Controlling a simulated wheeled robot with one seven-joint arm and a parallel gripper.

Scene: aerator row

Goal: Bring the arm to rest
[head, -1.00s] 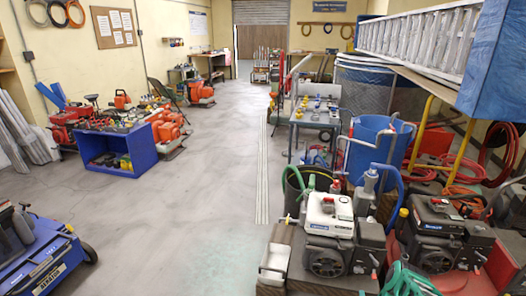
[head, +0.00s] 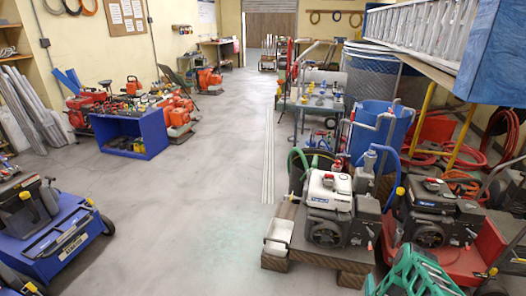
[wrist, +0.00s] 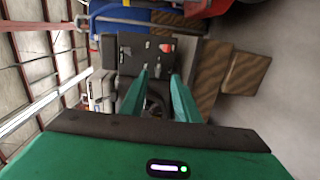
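My gripper (wrist: 159,76) shows in the wrist view as two green fingers standing apart with nothing held between them. A dark machine (wrist: 150,55) lies beyond the fingertips, partly hidden by them. In the head view a teal-green part (head: 412,272) shows at the bottom right edge; I cannot tell whether it belongs to my arm. It is close to the engine units there.
A white-topped engine unit (head: 330,190) stands on a wooden pallet (head: 300,262) at right, beside a dark engine on a red base (head: 448,263). A blue machine (head: 55,240) stands at left. A blue cabinet (head: 152,140) is farther back. The middle floor (head: 200,215) is clear.

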